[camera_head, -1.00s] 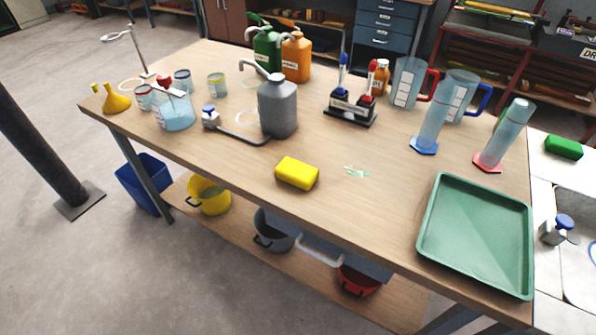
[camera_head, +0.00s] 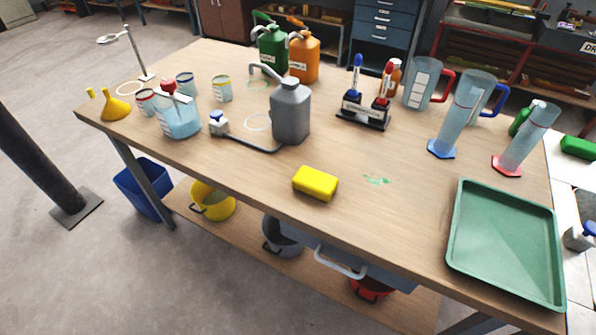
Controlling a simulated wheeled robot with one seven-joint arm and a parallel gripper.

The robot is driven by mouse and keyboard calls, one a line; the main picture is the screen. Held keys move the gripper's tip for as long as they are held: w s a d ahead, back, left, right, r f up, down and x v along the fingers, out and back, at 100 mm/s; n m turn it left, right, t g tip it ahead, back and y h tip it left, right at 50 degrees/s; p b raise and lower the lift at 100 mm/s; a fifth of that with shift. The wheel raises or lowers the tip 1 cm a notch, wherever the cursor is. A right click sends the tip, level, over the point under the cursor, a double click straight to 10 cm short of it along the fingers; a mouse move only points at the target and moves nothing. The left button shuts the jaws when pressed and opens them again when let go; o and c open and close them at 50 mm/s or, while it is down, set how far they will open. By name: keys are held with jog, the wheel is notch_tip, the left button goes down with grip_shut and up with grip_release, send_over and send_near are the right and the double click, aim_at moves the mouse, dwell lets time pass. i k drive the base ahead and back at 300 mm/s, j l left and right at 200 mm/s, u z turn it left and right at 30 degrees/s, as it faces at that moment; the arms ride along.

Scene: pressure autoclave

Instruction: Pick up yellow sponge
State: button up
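The yellow sponge (camera_head: 315,183) lies flat near the front edge of the wooden table (camera_head: 240,185), left of a small green spill (camera_head: 377,180). Nothing touches it and all of its top shows. My gripper is not in view.
A green tray (camera_head: 505,245) lies to the right. A pipette stand (camera_head: 363,118) and two measuring cylinders (camera_head: 450,125) stand farther back. The table around the sponge is clear.

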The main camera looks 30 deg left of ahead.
aim_at(319, 185)
jog(key=i+j, duration=0.15)
jog(key=j, duration=1)
jog(key=i+j, duration=0.1)
jog(key=j, duration=1)
jog(key=i+j+z, duration=0.1)
jog(key=j, duration=1.05)
jog(key=i+j, duration=0.1)
jog(key=j, duration=1.05)
jog(key=i+l, duration=0.3)
jog(key=i+z, duration=0.05)
jog(key=i, duration=0.05)
